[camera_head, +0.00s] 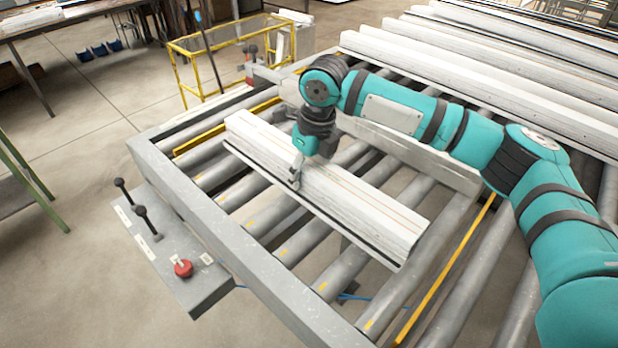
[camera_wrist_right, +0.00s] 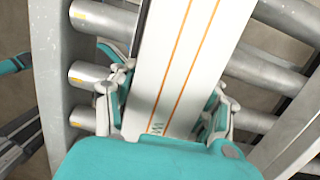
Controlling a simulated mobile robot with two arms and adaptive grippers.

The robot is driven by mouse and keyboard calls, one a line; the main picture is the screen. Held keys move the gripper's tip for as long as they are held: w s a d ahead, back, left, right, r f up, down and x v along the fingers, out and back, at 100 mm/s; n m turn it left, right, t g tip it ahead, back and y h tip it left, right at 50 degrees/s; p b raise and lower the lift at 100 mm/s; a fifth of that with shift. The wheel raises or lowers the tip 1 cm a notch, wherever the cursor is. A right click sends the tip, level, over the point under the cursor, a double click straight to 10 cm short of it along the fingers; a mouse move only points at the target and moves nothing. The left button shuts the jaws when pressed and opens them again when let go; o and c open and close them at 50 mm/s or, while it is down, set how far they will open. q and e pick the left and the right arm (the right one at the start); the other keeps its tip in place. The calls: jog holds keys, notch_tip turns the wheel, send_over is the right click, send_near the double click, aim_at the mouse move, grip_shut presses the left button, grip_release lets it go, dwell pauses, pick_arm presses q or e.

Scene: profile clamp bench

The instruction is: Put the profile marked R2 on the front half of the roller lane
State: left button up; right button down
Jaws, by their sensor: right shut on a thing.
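A long white profile (camera_head: 350,200) with thin orange lines lies lengthwise in my right gripper (camera_head: 300,165), over the front rollers of the roller lane (camera_head: 225,232). In the right wrist view, the fingers of the gripper (camera_wrist_right: 168,100) are closed on both sides of the profile (camera_wrist_right: 180,60). A small dark marking shows on its top face near the palm, but I cannot read it surely as R2. The head view does not settle whether the profile touches the rollers or hangs just above them. My left gripper is not in view.
Several more white profiles (camera_head: 480,75) lie at the back right. A grey rail (camera_head: 415,160) runs behind the held profile. Yellow strips (camera_head: 445,270) cross the lane near both ends. A control box with a red button (camera_head: 183,268) is at the front, a yellow frame (camera_head: 215,50) behind.

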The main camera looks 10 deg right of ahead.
aim_at(313, 163)
jog(key=shift+d+r, duration=0.1)
jog(key=shift+d, duration=0.15)
jog(key=shift+f, duration=0.25)
notch_tip(313, 163, down, 2)
jog(key=shift+f+p, duration=0.1)
jog(key=shift+p, duration=0.6)
jog(key=shift+w+f, duration=0.1)
jog(key=shift+f, duration=0.35)
jog(key=shift+c, duration=1.6)
grip_release()
jog(key=shift+f, duration=0.1)
jog(key=r, duration=0.4)
jog(key=s+d+r+b, duration=0.1)
jog(key=r, duration=0.3)
jog(key=r+b, duration=0.1)
jog(key=r, duration=0.3)
jog(key=shift+s+d, duration=0.2)
jog(key=shift+d, duration=0.05)
